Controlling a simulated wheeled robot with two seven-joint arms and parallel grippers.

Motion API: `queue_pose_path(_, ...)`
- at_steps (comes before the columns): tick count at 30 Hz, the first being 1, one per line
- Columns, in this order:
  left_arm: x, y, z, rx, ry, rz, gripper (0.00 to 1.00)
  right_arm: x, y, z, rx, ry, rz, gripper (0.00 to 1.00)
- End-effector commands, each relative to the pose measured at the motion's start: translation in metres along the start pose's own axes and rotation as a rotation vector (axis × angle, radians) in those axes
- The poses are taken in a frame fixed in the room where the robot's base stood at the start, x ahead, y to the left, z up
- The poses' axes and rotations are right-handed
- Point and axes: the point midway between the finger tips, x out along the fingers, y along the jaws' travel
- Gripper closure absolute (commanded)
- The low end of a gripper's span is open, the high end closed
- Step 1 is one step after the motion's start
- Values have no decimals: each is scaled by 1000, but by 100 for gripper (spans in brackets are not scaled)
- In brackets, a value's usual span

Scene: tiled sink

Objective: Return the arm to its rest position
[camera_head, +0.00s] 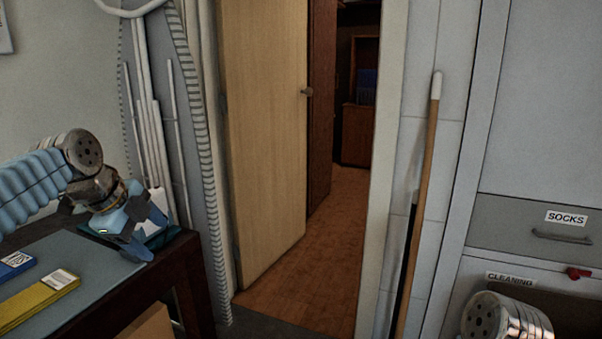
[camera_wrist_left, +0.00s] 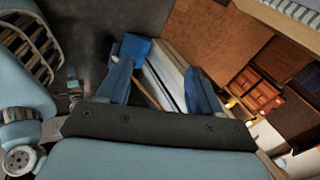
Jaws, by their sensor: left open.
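My left arm, in a light blue sleeve, comes in from the left in the head view. A metal joint of my right arm shows at the lower right of the head view. My right gripper is out of sight.
Blue (camera_head: 15,265) and yellow (camera_head: 38,300) labelled items lie on the table. A wooden door (camera_head: 263,140) stands by an open doorway with clear floor (camera_head: 325,260). A wooden pole (camera_head: 425,190) leans right of it. A SOCKS drawer (camera_head: 540,226) is at far right.

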Motion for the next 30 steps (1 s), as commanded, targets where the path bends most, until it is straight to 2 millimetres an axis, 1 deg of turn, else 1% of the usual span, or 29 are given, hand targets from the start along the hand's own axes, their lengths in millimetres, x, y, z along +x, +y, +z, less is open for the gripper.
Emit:
queue_pose_path(1,23,1,-2,-38,1,19,35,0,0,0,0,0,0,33)
queue_pose_path(2,37,2,-4,-67,1,27,35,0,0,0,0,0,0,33)
queue_pose_path(5,88,8,-9,-178,1,56,35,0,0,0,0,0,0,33)
queue_pose_path(8,155,26,-16,-328,1,98,35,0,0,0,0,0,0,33)
queue_pose_path(9,186,37,-20,-404,0,118,35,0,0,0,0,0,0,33)
queue_pose_path(11,233,62,-27,-531,-2,151,35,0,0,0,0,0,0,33)
queue_pose_path(12,263,81,-32,-621,-7,172,35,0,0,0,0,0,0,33)
queue_pose_path(14,304,114,-40,-757,-14,207,35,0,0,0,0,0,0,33)
queue_pose_path(15,329,139,-46,-851,-22,230,35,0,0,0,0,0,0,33)
queue_pose_path(17,361,179,-57,-998,-35,266,35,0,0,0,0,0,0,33)
queue_pose_path(18,379,209,-65,-1100,-48,291,35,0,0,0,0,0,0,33)
queue_pose_path(20,401,254,-78,-1252,-70,328,35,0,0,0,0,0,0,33)
queue_pose_path(21,411,283,-86,-1353,-87,351,35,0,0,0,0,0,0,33)
queue_pose_path(23,420,324,-100,-1495,-115,384,35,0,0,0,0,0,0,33)
queue_pose_path(24,423,348,-108,-1582,-134,401,35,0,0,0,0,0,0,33)
queue_pose_path(27,423,394,-125,-1761,-177,436,35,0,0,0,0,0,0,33)
queue_pose_path(30,419,420,-136,-1872,-205,453,35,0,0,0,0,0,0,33)
